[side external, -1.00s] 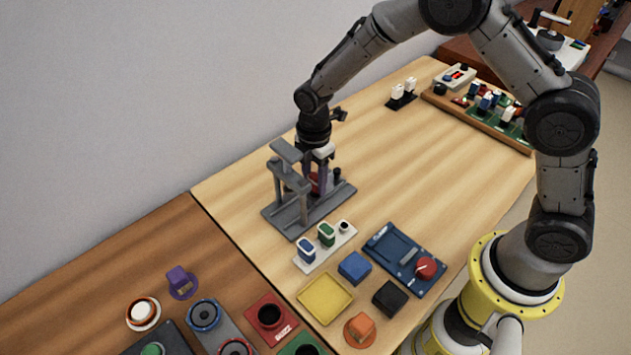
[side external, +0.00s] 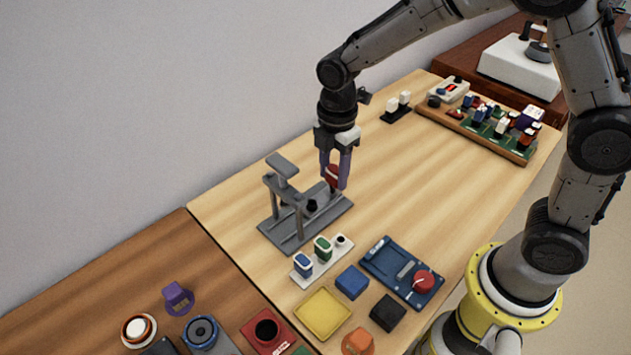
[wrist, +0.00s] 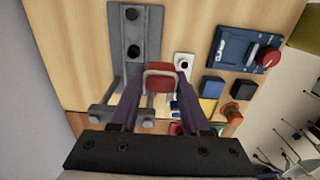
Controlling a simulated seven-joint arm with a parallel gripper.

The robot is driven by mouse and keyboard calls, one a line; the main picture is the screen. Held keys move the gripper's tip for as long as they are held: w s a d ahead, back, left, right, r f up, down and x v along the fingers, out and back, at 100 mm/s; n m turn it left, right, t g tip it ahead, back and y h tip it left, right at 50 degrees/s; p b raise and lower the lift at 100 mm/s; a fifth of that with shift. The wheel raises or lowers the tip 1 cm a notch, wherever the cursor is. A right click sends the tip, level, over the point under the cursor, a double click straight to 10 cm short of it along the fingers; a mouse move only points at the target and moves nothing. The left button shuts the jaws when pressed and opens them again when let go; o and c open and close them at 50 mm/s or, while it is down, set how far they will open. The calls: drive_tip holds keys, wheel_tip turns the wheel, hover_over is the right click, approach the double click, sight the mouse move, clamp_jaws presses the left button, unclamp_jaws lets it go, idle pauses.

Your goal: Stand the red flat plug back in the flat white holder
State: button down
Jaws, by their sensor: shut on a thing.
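My gripper (side external: 335,181) is shut on the red plug (side external: 332,175), holding it in the air beside and above the grey stand (side external: 283,237). In the wrist view the plug (wrist: 159,82) shows between the fingertips (wrist: 159,88), with a pale band around it. The flat white holder (side external: 324,263) lies on the table nearer the camera. A blue plug (side external: 303,265) and a green plug (side external: 323,248) stand in it. Its far-end spot (side external: 341,241) is empty, with a dark opening that also shows in the wrist view (wrist: 183,66).
The grey stand has an upright frame and a black knob (side external: 311,206). Near the holder are a blue block (side external: 352,282), a yellow tray (side external: 322,314), a black block (side external: 388,313) and a blue panel with a red knob (side external: 423,281).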

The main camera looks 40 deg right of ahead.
drive_tip(key=s+d+r, duration=0.2)
drive_tip(key=s+r, duration=0.1)
drive_tip(key=s, duration=0.4)
drive_tip(key=shift+w+a+f, duration=0.2)
drive_tip(key=shift+a+f, duration=0.7)
drive_tip(key=shift+f, duration=1.05)
drive_tip(key=shift+w+a+f, duration=0.25)
drive_tip(key=shift+a+f, duration=0.6)
drive_tip(key=shift+f, duration=1.15)
drive_tip(key=shift+w+a+f, duration=0.2)
drive_tip(key=shift+a+f, duration=0.7)
drive_tip(key=shift+f, duration=1.05)
drive_tip(key=shift+f, duration=1)
drive_tip(key=shift+c, duration=1.5)
unclamp_jaws()
wheel_tip(320, 180, up, 8)
drive_tip(key=shift+f, duration=0.25)
